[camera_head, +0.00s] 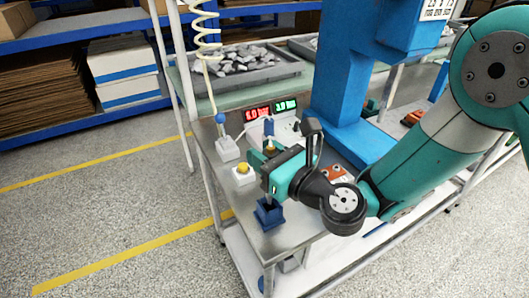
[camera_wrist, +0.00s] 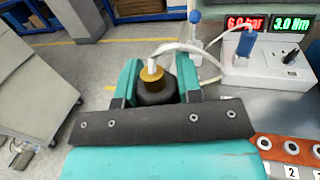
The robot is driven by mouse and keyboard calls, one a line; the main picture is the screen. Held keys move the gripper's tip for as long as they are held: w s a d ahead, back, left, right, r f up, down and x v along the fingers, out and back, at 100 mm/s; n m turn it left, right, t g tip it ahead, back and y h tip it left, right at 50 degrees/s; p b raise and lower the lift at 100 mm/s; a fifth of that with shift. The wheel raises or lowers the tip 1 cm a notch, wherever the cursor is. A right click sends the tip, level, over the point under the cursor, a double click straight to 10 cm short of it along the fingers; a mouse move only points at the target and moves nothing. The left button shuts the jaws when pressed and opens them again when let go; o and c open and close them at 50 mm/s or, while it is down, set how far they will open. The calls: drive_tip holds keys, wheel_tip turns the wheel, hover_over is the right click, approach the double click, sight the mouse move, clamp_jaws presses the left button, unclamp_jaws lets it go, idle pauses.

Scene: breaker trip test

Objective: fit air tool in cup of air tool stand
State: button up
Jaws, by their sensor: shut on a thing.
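My gripper (camera_head: 268,168) is shut on the air tool (camera_wrist: 156,90), seen from above in the wrist view as a dark round body with a brass collar and a white hose end, between the teal fingers. In the head view the tool is mostly hidden by the gripper; a thin grey part shows below the fingers. The dark blue cup (camera_head: 270,215) of the stand is on the bench's near left part, directly below the gripper in the picture. I cannot tell whether the tool's lower end is inside the cup or above it. The cup is not visible in the wrist view.
A white box with a yellow button (camera_head: 243,174) stands close left of the gripper. A blue column (camera_head: 340,75) rises behind the arm. The bench's left edge is near the cup.

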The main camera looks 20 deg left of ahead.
drive_tip(key=shift+f+b, duration=2.05)
drive_tip(key=shift+f, duration=0.4)
drive_tip(key=o, duration=1.1)
drive_tip(key=shift+r, duration=0.1)
drive_tip(key=shift+o, duration=0.2)
